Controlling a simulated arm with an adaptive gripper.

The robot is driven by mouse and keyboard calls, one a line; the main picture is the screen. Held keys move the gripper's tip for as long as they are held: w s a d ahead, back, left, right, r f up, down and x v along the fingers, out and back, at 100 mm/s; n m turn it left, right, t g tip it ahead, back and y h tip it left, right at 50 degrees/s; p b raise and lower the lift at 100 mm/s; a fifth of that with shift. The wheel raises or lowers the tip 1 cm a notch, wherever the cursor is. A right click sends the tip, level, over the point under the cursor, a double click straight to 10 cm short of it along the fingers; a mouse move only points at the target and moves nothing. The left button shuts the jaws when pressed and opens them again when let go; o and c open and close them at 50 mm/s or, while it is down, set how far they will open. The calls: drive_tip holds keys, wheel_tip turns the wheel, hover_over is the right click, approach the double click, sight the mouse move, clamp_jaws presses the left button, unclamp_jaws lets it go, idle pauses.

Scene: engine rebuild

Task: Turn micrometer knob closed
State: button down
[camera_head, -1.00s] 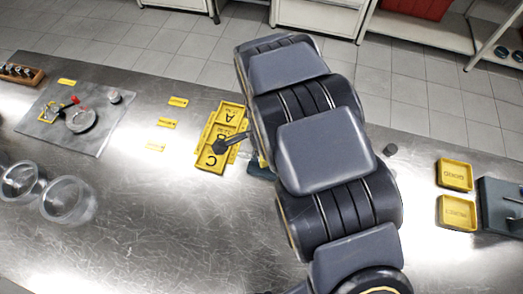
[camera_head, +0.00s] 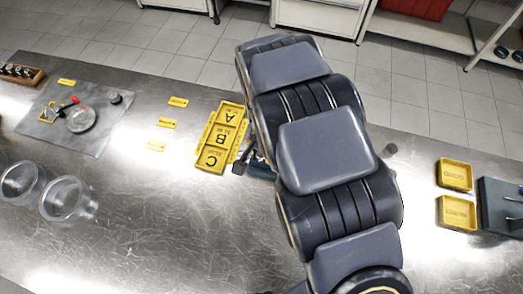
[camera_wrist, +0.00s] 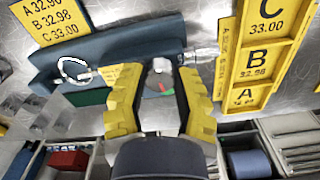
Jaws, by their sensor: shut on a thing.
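In the wrist view my gripper (camera_wrist: 155,75) has its two yellow fingers on either side of a round grey knob (camera_wrist: 158,84) with a small red and green mark. The fingers are shut on this micrometer knob, and its contact sides are partly hidden by them. A pale ring-shaped part (camera_wrist: 74,70) shows to the left, in front of a blue-teal stand (camera_wrist: 60,62). In the head view my arm covers most of the gripper and micrometer; only the stand's edge (camera_head: 262,168) shows beside the arm.
A yellow tray marked A, B, C (camera_head: 221,138) lies close to the left of the arm. Yellow trays (camera_head: 456,175) stand at the right. The front bench is clear.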

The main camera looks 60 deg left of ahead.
drive_tip(key=n, duration=1.1)
drive_tip(key=shift+n, duration=2.1)
drive_tip(key=c, duration=0.7)
unclamp_jaws()
